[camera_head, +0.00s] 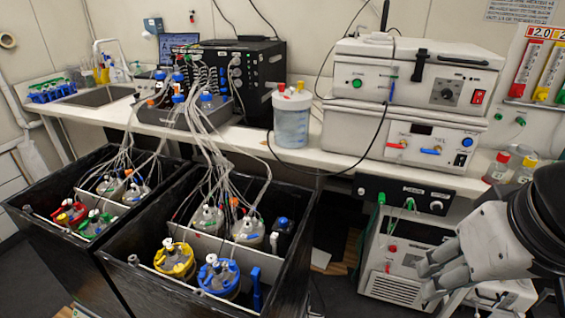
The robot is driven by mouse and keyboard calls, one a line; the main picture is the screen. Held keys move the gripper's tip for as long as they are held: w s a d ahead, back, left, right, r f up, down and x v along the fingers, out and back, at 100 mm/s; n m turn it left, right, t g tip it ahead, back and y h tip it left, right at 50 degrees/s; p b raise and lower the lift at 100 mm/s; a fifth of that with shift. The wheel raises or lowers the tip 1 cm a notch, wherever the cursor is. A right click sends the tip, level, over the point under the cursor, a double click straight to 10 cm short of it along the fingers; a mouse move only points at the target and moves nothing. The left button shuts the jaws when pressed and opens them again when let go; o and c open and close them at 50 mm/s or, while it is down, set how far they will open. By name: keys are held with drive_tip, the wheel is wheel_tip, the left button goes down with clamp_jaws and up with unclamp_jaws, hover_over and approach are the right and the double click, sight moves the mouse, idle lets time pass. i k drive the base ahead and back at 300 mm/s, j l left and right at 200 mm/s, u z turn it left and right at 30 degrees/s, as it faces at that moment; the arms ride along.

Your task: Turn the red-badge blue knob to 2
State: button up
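I cannot pick out a blue knob with a red badge for certain. On the lower white bench unit (345,135) there is a small blue lever-like control (430,151), with a red one (397,145) to its left and a round blue button (466,142) to its right. No numbers can be read around them. My gripper (428,279) is at the lower right, pointing left, in front of the floor-standing white unit (385,285). It appears empty and apart from the blue controls. Its fingers overlap in this view, so their opening is unclear.
A white bench (290,156) runs across the middle, with an upper white unit (400,75) and a lidded container (291,122) on it. Black tubs (130,270) with several tubed vessels fill the left. Coloured gauges (529,65) hang at right, above small bottles (497,168).

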sight(282, 221)
drive_tip(key=k+u, duration=0.1)
drive_tip(key=u, duration=0.25)
drive_tip(key=i+l, duration=0.1)
drive_tip(key=l+z, duration=0.15)
drive_tip(key=l, duration=0.2)
drive_tip(key=i+l+z, duration=0.2)
drive_tip(key=i+l, duration=0.2)
drive_tip(key=i, duration=0.2)
